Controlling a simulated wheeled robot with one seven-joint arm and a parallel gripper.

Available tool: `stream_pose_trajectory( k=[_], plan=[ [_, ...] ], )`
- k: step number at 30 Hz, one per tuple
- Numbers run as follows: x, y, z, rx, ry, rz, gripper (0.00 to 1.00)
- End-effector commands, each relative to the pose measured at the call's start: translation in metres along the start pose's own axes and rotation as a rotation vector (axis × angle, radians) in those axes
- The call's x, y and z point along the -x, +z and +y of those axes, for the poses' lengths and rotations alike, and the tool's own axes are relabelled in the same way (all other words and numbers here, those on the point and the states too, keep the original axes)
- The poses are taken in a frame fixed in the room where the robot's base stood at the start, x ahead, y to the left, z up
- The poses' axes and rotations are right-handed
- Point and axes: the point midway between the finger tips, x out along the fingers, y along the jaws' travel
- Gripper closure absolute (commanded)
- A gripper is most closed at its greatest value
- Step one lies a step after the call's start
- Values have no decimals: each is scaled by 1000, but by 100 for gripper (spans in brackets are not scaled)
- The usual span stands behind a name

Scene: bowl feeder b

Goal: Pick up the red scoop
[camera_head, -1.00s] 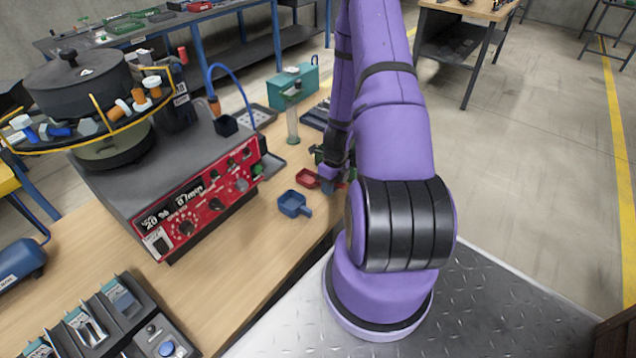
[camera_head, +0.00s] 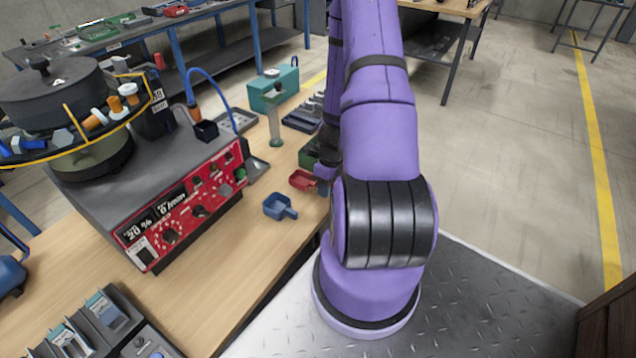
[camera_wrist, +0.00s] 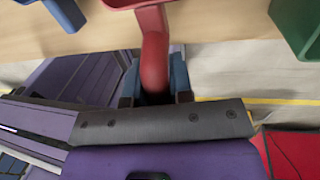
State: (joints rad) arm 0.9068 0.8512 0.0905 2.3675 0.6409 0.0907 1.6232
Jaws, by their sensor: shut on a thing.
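The red scoop (camera_head: 301,180) shows in the head view near the bench's right edge, partly hidden by my arm. In the wrist view its red handle (camera_wrist: 154,62) runs down between my gripper's fingers, and its cup is cut off at the top. My gripper (camera_wrist: 155,80) is shut on the handle, with a blue finger on each side. In the head view my gripper (camera_head: 324,180) is mostly hidden behind my arm. I cannot tell whether the scoop is clear of the bench.
A blue scoop (camera_head: 279,207) lies on the wooden bench (camera_head: 235,262), to the left and in front. A green container (camera_wrist: 297,25) is close by at the wrist view's top right. The bowl feeder (camera_head: 150,190) with its red panel stands at left. A glass cylinder (camera_head: 275,125) stands behind.

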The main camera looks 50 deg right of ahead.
Motion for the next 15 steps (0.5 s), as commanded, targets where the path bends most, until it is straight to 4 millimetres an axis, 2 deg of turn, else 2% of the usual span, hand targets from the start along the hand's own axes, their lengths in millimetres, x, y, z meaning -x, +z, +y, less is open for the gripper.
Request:
stream_pose_trajectory(
  k=[9,15],
  plan=[
    [3,-62,15,-6,2,-1,100],
    [4,-87,21,-3,1,0,100]
  ],
)
